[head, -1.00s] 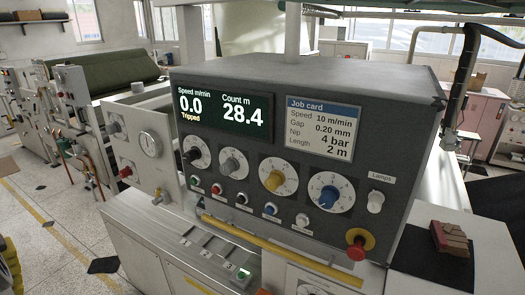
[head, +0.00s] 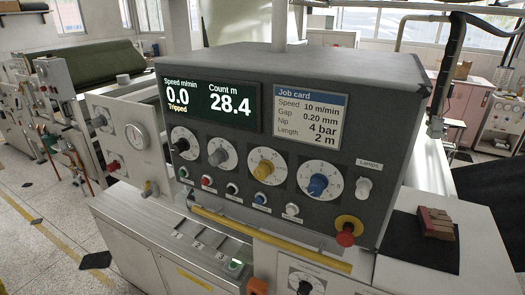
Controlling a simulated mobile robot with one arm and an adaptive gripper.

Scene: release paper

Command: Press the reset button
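The dark control box (head: 225,135) stands in the middle of the head view. Below its dials runs a row of small push buttons: green (head: 183,172), red (head: 207,181), black (head: 232,188), blue (head: 260,198) and white (head: 292,209). The labels under them are too small to read, so I cannot tell which one is marked reset. A red mushroom button (head: 345,235) on a yellow collar sits at the box's lower right. The display (head: 210,103) reads speed 0.0, "Tripped", count 28.4. My gripper is not in view.
A yellow bar (head: 270,238) runs along the front below the buttons. A lit green switch (head: 235,264) sits on the ledge beneath. A reddish-brown block (head: 436,223) rests on a black mat (head: 415,250) at right. Open floor (head: 40,240) lies at left.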

